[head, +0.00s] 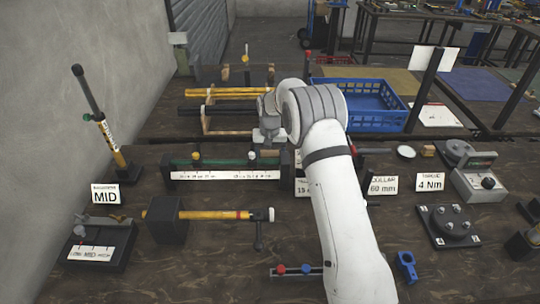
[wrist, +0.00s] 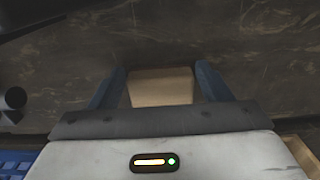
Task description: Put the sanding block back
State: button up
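A tan wooden block, which I take as the sanding block (wrist: 161,88), sits between the two blue fingers of my gripper (wrist: 161,72) in the wrist view. The fingertips meet its two sides, so my gripper looks shut on it. In the head view my gripper (head: 268,140) is low behind my arm, near the middle of the bench, with the block (head: 268,153) showing just below it. Part of the gripper is hidden by my own wrist.
A blue crate (head: 378,125) stands behind on the right. A rack with yellow and black rods (head: 220,92) is behind left. A green bar in a labelled holder (head: 225,163) lies beside my gripper. Another small tan block (head: 428,150) stands at right.

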aim_at(270, 156)
jog(key=shift+o, duration=1.4)
jog(key=shift+r, duration=0.1)
notch_tip(270, 156, up, 12)
jog(key=s+d+r, duration=0.7)
jog(key=s+r, duration=0.2)
jog(key=s+d+t, duration=0.1)
jog(key=s+d, duration=0.2)
jog(key=s, duration=0.7)
jog(key=s+d, duration=0.3)
jog(key=s, duration=0.8)
jog(key=s+d+t, duration=0.1)
jog(key=s+d, duration=0.2)
jog(key=s, duration=0.7)
jog(key=shift+s+f+t, duration=0.15)
jog(key=shift+s+t, duration=0.1)
jog(key=shift+t, duration=0.05)
